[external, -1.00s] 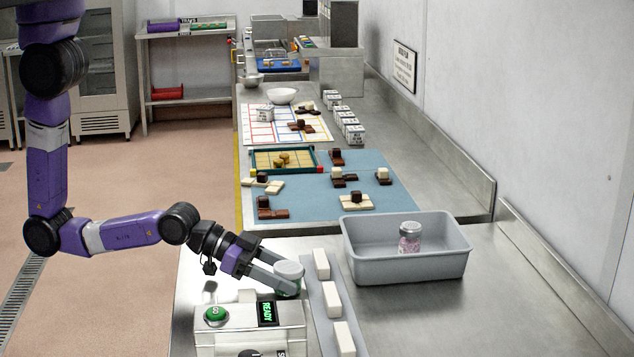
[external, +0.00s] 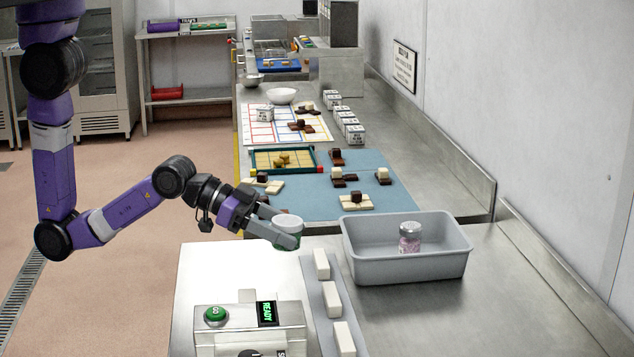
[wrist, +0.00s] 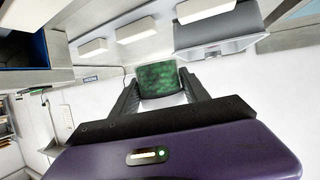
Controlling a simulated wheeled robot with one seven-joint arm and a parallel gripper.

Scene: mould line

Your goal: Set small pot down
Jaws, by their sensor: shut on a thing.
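The small pot (external: 288,222) has a whitish lid and a green speckled side. It is between the fingers of my gripper (external: 286,236), which is shut on it. In the external view the pot is held up in the air, left of the grey bin and above the near bench. In the wrist view the green pot (wrist: 158,82) fills the gap between the two dark fingers of my gripper (wrist: 158,96).
A grey bin (external: 405,272) holding a jar with a pink label (external: 410,240) stands right of the pot. Several white blocks (external: 332,300) line a grey strip. A machine with a READY display (external: 267,313) stands at the front. A blue mat (external: 300,200) carries chocolate-like pieces.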

